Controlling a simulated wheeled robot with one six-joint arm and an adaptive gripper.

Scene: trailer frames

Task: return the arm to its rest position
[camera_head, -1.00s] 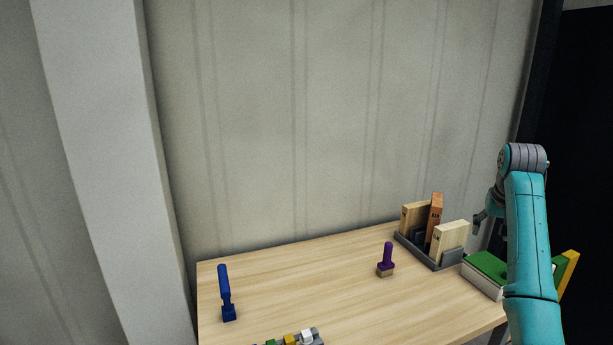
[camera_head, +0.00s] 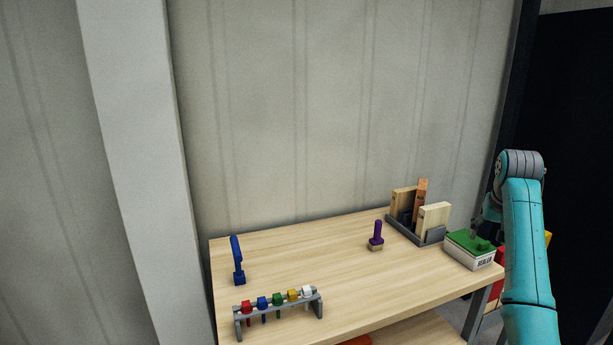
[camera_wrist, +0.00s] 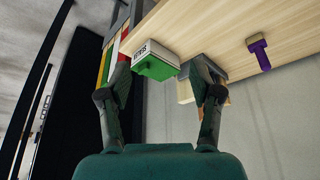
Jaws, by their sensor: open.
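My arm (camera_head: 527,250) stands at the right side in the head view, its elbow raised beside the table's right end. My gripper (camera_wrist: 162,90) shows in the wrist view with its two fingers spread apart and nothing between them. In the head view the gripper is mostly hidden behind the arm. Beyond the fingers in the wrist view lies a green-topped white box (camera_wrist: 155,64), which also sits on the table's right corner in the head view (camera_head: 470,249). I cannot tell how far the fingers are from it.
Red and yellow items stand beyond the table's right end. A wall is behind.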

